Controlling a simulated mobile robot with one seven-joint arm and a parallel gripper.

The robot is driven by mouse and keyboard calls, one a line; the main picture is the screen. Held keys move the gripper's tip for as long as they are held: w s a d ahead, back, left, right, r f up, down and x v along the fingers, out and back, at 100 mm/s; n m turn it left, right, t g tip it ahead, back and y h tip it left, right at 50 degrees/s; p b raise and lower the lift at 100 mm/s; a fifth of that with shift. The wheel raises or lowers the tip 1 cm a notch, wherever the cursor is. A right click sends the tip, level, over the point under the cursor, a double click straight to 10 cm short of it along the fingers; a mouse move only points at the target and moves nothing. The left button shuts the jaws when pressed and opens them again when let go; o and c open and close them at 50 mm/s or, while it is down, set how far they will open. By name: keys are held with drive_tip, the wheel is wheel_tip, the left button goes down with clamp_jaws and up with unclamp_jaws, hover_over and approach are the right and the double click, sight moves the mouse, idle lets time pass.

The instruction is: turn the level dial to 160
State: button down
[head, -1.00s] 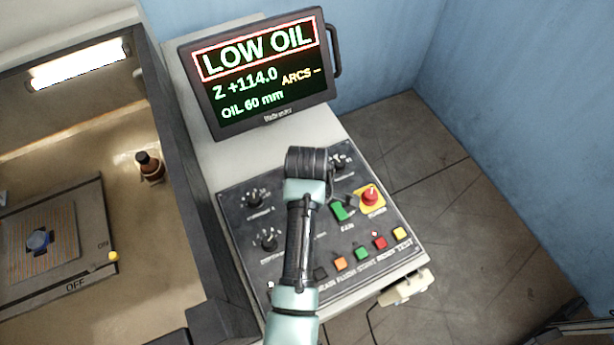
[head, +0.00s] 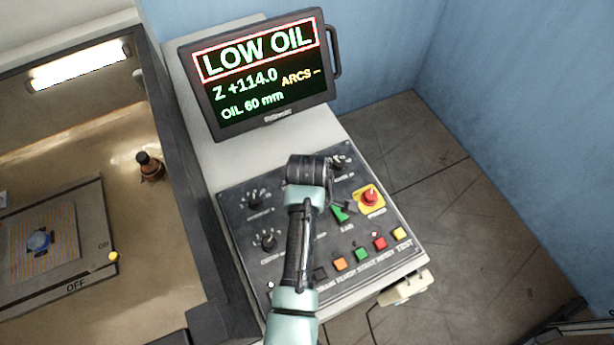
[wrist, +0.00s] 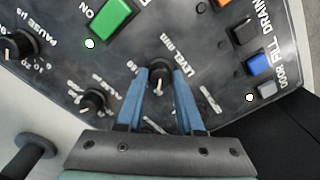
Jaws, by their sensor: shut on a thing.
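The level dial (wrist: 158,80) is a small black knob on the dark control panel, labelled LEVEL mm, in the middle of the wrist view. My gripper (wrist: 160,72) has its two blue fingers on either side of the knob, shut on it. A white pointer line shows on the knob, pointing toward the bottom of the wrist view. The scale numbers are too blurred or covered to read the setting. In the head view, my arm hides the dial and the fingertips. The monitor (head: 262,75) reads LOW OIL in a red frame, Z +114.0 and OIL 60 mm.
Nearby are another black dial (wrist: 94,101), the pause dial (wrist: 20,44) and a green ON button (wrist: 112,18). A red emergency knob (head: 370,196) on a yellow base and a row of coloured buttons stand right of my arm. The tank (head: 100,215) lies left.

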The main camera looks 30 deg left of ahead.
drive_tip(key=shift+m, duration=0.3)
drive_tip(key=m+p, duration=0.2)
drive_tip(key=m, duration=0.1)
drive_tip(key=shift+r, duration=0.15)
drive_tip(key=m+p, duration=0.1)
drive_tip(key=m, duration=0.4)
drive_tip(key=m+p, duration=0.1)
drive_tip(key=m, duration=0.3)
drive_tip(key=m+p, duration=0.1)
drive_tip(key=m, duration=0.4)
drive_tip(key=shift+m, duration=0.3)
idle(0.4)
drive_tip(key=c, duration=0.5)
unclamp_jaws()
drive_tip(key=shift+c, duration=0.2)
